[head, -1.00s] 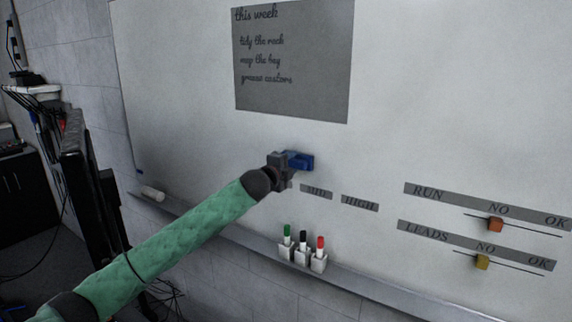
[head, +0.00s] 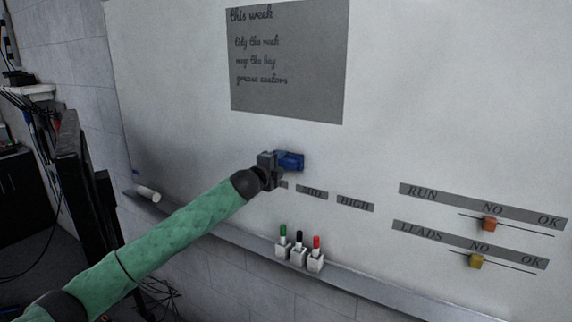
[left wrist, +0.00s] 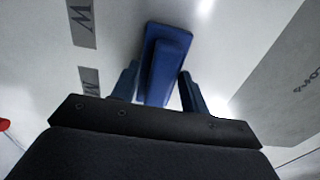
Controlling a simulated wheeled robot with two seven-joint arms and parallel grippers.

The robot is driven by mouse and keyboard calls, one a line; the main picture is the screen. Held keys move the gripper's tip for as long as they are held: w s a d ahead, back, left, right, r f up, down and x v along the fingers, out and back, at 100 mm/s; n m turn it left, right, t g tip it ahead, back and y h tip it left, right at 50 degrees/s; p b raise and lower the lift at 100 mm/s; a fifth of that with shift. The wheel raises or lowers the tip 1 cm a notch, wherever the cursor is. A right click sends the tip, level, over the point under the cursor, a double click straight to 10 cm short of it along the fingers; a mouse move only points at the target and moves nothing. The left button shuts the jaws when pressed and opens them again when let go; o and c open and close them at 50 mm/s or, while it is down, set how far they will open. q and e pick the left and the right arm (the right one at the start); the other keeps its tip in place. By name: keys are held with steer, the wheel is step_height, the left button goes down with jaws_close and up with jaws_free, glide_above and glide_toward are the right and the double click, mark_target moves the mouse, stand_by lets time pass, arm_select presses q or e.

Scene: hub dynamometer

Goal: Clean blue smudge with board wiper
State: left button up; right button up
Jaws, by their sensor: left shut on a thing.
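My left gripper (head: 274,165) is shut on the blue board wiper (head: 291,161) and holds it at the whiteboard (head: 420,110), just above the row of grey labels. In the left wrist view the wiper (left wrist: 165,60) sits between the two fingers (left wrist: 160,90), its far side toward the board. I cannot tell whether its face touches the board. A small blue mark (head: 136,171) shows low at the board's left edge; I cannot tell if it is the smudge. No other blue smudge is visible; the wiper and gripper hide part of the board. My right gripper is out of view.
A ledge (head: 215,228) runs below the board, with a white cylinder (head: 148,195) at its left. Green, black and red markers (head: 299,249) stand in holders. Orange (head: 489,223) and yellow (head: 476,261) sliders are at right. A grey note panel (head: 288,62) is above the wiper.

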arm_select(q)
steer(key=w+a, duration=0.4)
steer(key=a, duration=0.1)
steer(key=shift+w+a, duration=0.15)
steer(key=shift+a, duration=0.15)
stand_by(0.6)
steer(key=v, duration=0.6)
stand_by(0.7)
steer(key=shift+v, duration=1.55)
